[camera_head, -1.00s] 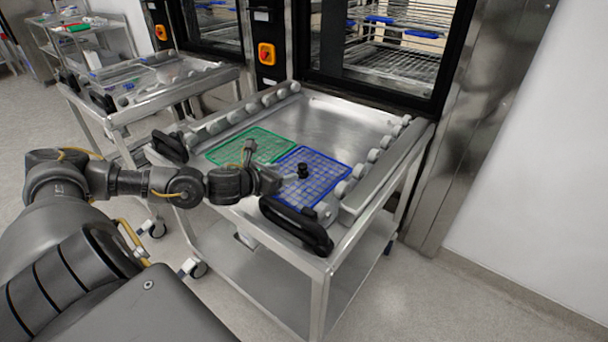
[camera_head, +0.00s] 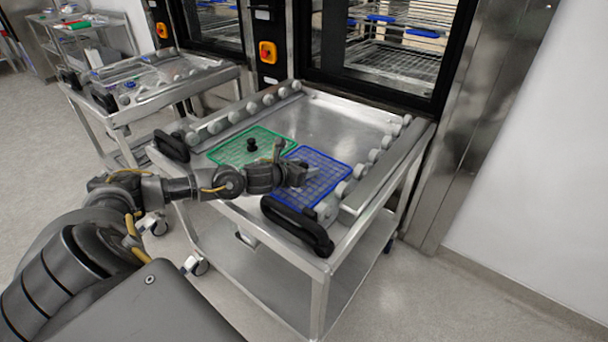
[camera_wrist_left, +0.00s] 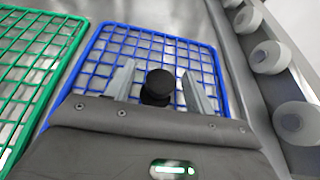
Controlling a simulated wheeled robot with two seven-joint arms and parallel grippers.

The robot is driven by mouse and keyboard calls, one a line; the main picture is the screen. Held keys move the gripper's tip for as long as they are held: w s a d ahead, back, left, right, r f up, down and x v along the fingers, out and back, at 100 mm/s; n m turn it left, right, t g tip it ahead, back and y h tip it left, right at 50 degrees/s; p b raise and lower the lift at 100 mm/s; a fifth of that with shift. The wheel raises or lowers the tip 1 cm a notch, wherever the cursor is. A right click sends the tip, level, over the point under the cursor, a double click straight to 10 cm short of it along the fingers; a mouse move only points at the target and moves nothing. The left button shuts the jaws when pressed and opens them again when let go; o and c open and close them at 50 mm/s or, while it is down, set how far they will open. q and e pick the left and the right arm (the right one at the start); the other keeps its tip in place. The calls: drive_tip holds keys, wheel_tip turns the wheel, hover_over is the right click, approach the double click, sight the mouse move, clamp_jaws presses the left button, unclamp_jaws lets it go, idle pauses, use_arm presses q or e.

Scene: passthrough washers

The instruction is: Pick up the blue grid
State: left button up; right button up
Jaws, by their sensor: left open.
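The blue grid (camera_head: 318,170) lies flat on the metal trolley top, to the right of the green grid (camera_head: 232,152). A black knob (camera_wrist_left: 158,86) stands over the blue grid (camera_wrist_left: 205,62) in the left wrist view. My left gripper (camera_head: 300,172) is low over the blue grid and hides that knob in the head view. In the left wrist view its two fingers (camera_wrist_left: 160,88) are open, one on each side of the knob, with gaps showing. My right gripper is in neither view.
The green grid has its own black knob (camera_head: 252,145). Grey rollers (camera_head: 374,155) line the trolley's sides, and a black handle (camera_head: 297,226) is at its front. A washer with an open front (camera_head: 385,50) stands behind. Another trolley (camera_head: 150,85) is at the left.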

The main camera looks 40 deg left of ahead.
sight(303, 164)
use_arm(q)
clamp_jaws()
idle(0.3)
drive_tip(key=shift+r, duration=0.1)
